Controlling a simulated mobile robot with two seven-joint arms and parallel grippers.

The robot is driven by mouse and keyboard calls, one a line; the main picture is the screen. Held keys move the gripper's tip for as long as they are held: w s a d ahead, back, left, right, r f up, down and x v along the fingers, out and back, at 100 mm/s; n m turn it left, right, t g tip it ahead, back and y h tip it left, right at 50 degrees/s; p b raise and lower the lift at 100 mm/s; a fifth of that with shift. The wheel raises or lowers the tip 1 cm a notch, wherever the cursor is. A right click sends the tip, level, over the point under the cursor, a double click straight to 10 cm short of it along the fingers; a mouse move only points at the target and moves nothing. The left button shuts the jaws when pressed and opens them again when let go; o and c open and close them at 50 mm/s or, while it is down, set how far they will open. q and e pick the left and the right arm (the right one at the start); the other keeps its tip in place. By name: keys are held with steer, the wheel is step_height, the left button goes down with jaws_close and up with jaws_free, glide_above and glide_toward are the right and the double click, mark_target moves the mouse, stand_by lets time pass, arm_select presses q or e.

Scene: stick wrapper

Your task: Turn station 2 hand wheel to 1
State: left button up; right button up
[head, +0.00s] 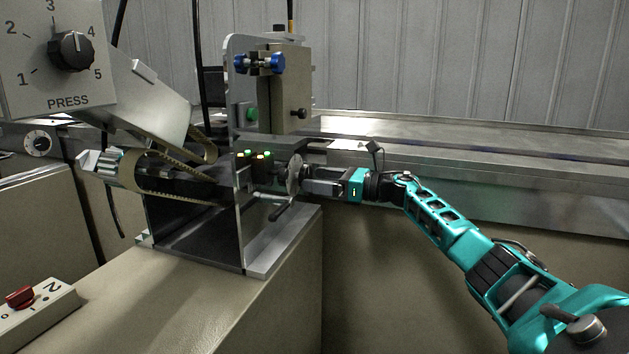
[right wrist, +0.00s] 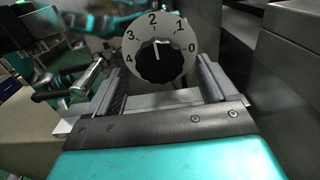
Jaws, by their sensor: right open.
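A round pale dial (right wrist: 134,43) marked 0 to 4 carries a black fluted knob (right wrist: 161,64) in the right wrist view. The knob's white mark points up, close to the 2. In the head view the dial is the thin disc (head: 294,174), seen nearly edge-on, on the machine's right side. My right gripper (head: 309,181) faces it from the right. Its open fingers also show in the wrist view (right wrist: 160,84), one on each side of the knob. I cannot tell whether they touch it. My left gripper is not in view.
A crank handle (head: 282,212) sticks out just below the dial. A clear guard plate (head: 240,215) stands beside it. A PRESS knob (head: 71,51) is at upper left. A switch box (head: 40,314) marked 2 with a red knob is at lower left.

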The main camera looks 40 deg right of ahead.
steer(key=shift+x, duration=0.85)
steer(key=shift+c, duration=0.5)
steer(key=c, duration=1)
steer(key=shift+o, duration=0.2)
